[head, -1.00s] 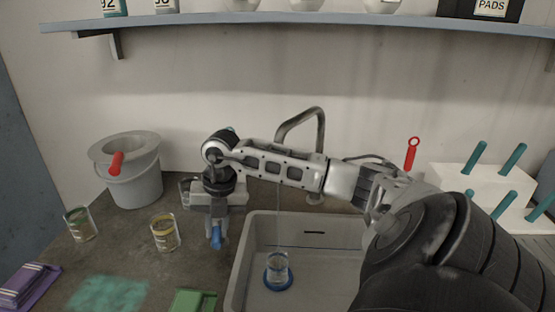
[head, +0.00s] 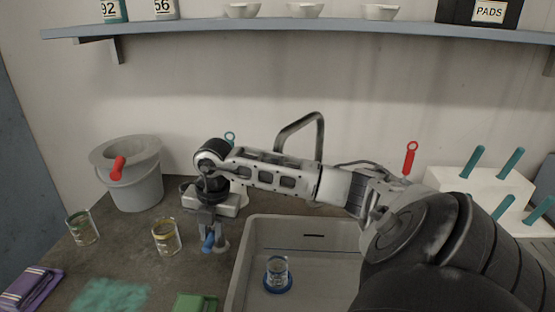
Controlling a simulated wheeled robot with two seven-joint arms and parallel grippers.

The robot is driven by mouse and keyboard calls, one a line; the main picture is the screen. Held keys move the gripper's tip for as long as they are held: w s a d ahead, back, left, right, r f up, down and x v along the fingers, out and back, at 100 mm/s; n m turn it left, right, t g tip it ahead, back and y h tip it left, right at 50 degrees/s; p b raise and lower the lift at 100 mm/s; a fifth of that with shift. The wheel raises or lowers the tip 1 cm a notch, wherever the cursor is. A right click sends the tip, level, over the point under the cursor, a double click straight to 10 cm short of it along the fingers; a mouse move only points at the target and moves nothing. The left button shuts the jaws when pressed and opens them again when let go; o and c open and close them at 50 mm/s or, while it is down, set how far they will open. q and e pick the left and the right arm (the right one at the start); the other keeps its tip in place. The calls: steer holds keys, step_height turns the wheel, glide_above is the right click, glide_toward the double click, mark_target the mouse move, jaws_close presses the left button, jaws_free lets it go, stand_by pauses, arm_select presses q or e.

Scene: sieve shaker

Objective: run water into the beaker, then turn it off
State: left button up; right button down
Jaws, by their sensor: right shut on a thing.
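The clear glass beaker (head: 277,266) stands upright on a blue round base (head: 278,287) inside the sink (head: 325,265). How much water it holds is too small to tell. The grey curved tap (head: 302,128) rises behind my right arm, and no water stream shows below it. My right gripper (head: 211,240) points down at the counter left of the sink. It is shut on a small blue handle (head: 208,243), partly hidden by the fingers. My left gripper is out of view.
Two glass jars (head: 166,236) (head: 82,228) and a grey bucket (head: 137,180) stand on the left. A purple cloth (head: 30,287), a teal patch (head: 110,295) and a green item (head: 195,303) lie in front. A white rack with teal pegs (head: 470,188) stands right.

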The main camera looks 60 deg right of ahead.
steer(key=shift+w+r, duration=0.1)
steer(key=shift+w, duration=0.05)
steer(key=n, duration=0.1)
steer(key=s+d+n, duration=0.1)
steer(key=n, duration=0.1)
steer(key=shift+b, duration=0.35)
steer(key=shift+a, duration=0.1)
steer(key=shift+w+a+r+m+p, duration=0.1)
steer(key=shift+w+m+p, duration=0.05)
steer(key=shift+m+p, duration=0.2)
steer(key=shift+w+a+m, duration=0.25)
steer(key=shift+w+m, duration=0.15)
steer(key=shift+m, duration=0.75)
